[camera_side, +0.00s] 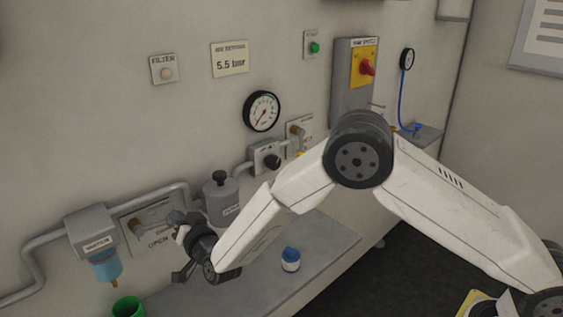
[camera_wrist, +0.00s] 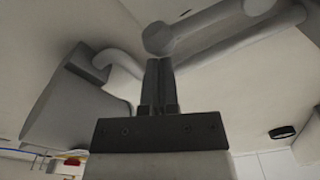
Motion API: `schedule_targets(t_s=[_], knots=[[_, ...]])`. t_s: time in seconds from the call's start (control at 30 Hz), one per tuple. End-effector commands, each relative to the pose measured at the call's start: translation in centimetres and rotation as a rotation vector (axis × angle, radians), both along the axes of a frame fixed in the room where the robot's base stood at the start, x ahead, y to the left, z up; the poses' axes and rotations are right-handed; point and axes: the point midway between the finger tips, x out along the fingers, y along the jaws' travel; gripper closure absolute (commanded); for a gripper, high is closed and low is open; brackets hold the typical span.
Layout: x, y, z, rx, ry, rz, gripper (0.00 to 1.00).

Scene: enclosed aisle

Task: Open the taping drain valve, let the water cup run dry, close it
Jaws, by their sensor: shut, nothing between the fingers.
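In the side view, a grey filter head (camera_side: 92,228) carries a translucent water cup (camera_side: 106,265) with blue in its lower part. A small brass drain fitting (camera_side: 114,284) hangs below it. A green cup (camera_side: 128,306) stands beneath. My gripper is near this plate, right of the water cup. In the wrist view, my gripper (camera_wrist: 158,62) is shut and empty, with its fingertips near a grey pipe (camera_wrist: 215,35). I cannot tell whether they touch.
A grey canister (camera_side: 221,200) stands close right of my gripper. The bench right of the bottle is clear.

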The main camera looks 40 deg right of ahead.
Motion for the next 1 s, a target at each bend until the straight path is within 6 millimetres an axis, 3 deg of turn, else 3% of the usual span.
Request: schedule_targets(t_s=[0.47, 1.0], knots=[[0.0, 0.4, -3.7, 0.406, 0.002, 0.000, 1.00], [-0.1, 2.9, -7.3, 0.922, 0.001, 0.002, 1.00]])
